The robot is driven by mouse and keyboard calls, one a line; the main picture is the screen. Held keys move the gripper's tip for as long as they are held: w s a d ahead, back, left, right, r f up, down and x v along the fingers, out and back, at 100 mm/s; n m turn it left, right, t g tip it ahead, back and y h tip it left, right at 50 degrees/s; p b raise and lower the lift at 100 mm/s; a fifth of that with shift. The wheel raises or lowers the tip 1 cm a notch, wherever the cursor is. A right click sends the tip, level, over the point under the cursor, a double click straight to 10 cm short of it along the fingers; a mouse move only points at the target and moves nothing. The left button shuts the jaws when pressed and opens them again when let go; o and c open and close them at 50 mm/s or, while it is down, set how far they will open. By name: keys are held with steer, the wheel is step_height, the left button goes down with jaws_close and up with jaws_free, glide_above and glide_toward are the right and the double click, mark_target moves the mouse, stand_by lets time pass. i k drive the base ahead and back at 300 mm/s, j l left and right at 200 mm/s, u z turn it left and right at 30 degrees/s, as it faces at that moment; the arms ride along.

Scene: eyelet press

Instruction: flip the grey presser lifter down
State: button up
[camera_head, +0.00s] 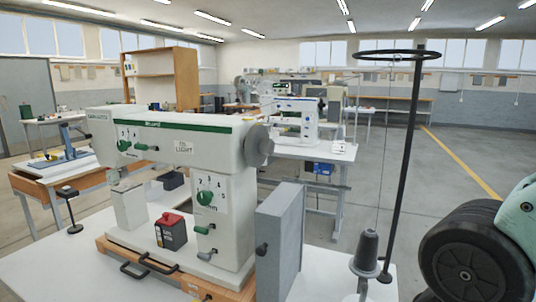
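The white machine (165,137) with a green stripe stands on a white table at the left and centre. My gripper is not in view. A dark round part with teal at the right edge may be mine.
A red-topped dark box (171,231) stands on the machine base. A grey upright box (281,243) stands right of the machine. A thread cone (366,250) and tall black stand (405,160) are at the table's right. Open floor lies beyond.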

mark_target(78, 126)
steer(key=k+j, duration=0.25)
steer(key=j, duration=0.15)
steer(key=k+j, duration=0.25)
steer(key=j, duration=0.65)
steer(key=i+j+u, duration=0.15)
steer(key=j, duration=0.8)
